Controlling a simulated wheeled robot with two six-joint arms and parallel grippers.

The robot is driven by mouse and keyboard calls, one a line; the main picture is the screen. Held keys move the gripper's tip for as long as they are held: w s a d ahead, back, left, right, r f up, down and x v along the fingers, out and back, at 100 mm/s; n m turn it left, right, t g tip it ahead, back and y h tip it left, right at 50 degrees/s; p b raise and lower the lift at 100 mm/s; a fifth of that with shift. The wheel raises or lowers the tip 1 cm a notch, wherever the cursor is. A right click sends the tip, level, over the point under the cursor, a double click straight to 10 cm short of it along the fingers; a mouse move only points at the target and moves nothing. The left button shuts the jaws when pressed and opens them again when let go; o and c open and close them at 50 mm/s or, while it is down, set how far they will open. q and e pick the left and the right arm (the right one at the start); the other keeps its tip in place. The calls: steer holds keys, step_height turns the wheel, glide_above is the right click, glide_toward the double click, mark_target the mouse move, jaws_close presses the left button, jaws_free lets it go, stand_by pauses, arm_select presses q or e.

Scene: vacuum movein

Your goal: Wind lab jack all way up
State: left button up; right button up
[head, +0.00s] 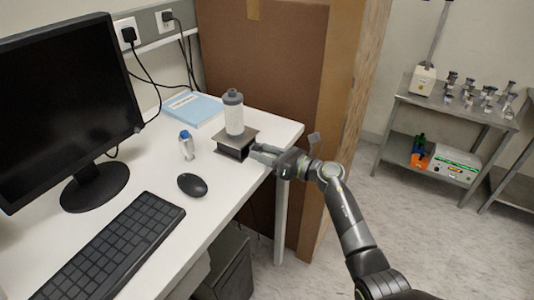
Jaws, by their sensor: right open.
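The lab jack (236,144) is a small dark platform near the right edge of the white desk. Its top plate sits low, a little above the desk. A white and grey bottle (233,113) with a dark cap stands upright on it. My right gripper (258,152) is at the right side of the jack, reaching in from the right over the desk edge. It is open, with its fingers close to the jack's side. The jack's knob is too small or hidden to make out, and I cannot tell whether the fingers touch it. My left gripper is not in view.
A small bottle with a blue cap (187,145) and a mouse (192,185) stand left of the jack. A blue book (190,108) lies behind. A monitor (68,100) and keyboard (112,248) fill the left. A tall cardboard box (265,65) stands behind the desk (215,205).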

steer(key=shift+d, duration=0.1)
steer(key=b+v, duration=0.3)
steer(key=v, duration=1.4)
steer(key=shift+s, duration=0.1)
steer(key=w+a+n+p, duration=0.1)
steer(key=w+a, duration=0.2)
steer(key=a, duration=0.1)
steer(key=w+a+n+p, duration=0.1)
steer(key=w+a+n, duration=0.1)
steer(key=w+a, duration=0.2)
steer(key=w+a+n+p, duration=0.1)
steer(key=w+a+p, duration=0.1)
steer(key=a, duration=0.4)
steer(key=shift+w+a+n, duration=0.25)
steer(key=shift+w+n, duration=0.05)
steer(key=shift+w, duration=0.45)
